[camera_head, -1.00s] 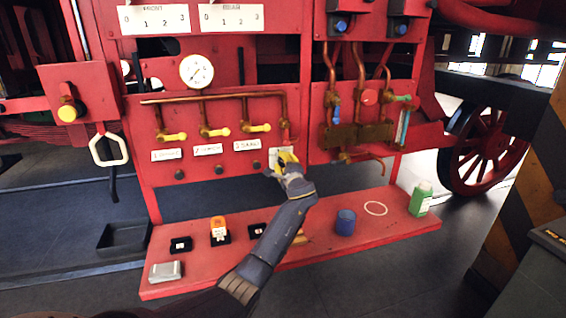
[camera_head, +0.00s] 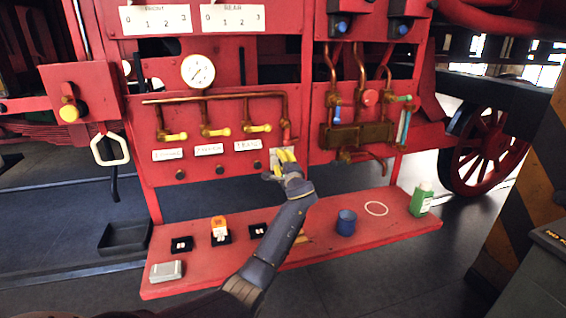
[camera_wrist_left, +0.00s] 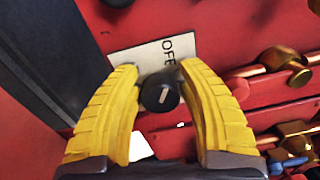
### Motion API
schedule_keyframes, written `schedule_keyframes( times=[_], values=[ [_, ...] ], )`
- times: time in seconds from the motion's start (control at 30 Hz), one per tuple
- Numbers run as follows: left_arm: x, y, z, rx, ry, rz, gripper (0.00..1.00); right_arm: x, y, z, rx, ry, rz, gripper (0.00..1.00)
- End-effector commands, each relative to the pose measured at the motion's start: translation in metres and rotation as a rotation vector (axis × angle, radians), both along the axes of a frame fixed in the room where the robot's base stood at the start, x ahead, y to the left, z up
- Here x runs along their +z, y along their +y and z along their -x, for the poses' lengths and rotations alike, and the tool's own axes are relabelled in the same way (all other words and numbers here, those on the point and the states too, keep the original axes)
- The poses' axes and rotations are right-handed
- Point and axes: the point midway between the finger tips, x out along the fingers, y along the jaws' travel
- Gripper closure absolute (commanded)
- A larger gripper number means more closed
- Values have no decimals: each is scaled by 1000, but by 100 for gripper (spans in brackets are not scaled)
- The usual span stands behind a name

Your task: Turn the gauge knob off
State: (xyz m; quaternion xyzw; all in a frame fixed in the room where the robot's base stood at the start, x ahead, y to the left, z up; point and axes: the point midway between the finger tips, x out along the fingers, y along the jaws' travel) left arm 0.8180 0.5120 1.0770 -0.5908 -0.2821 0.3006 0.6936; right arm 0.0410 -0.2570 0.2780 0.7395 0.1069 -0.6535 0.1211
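The gauge knob (camera_wrist_left: 159,93) is small, round and black with a short white mark, in the left wrist view. It sits on a pale plate (camera_wrist_left: 128,57) with the letters "OFF" on the red panel. My left gripper (camera_wrist_left: 160,72) has two yellow fingers, one on each side of the knob. The right finger is very close to it; I cannot tell whether it touches. In the head view my left gripper (camera_head: 285,156) is at the panel's lower right and hides the knob. A round white gauge (camera_head: 198,71) is higher on the panel. My right gripper is not in view.
Copper pipes with several yellow-handled valves (camera_head: 216,131) run above the knob. A red shelf (camera_head: 330,262) below holds a blue cup (camera_head: 346,222), a green bottle (camera_head: 421,199) and small boxes. A valve block (camera_head: 358,135) is to the right.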

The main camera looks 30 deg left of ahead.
Motion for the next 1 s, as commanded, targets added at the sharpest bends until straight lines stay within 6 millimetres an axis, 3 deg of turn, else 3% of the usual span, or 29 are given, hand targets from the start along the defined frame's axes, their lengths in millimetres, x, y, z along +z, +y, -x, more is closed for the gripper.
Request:
schedule_keyframes(
  times=[0.03, 0.17, 0.57, 1.0],
  values=[
    [0, -1, 0, -2, 0, 0, 56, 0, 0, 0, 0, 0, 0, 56],
    [-1, -3, -1, -5, 1, 2, 41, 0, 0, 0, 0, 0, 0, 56],
    [-2, -11, 4, -9, 0, 3, 41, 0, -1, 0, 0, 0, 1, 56],
    [-4, -63, 52, -8, -1, 3, 41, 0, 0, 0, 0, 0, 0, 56]
  ],
)
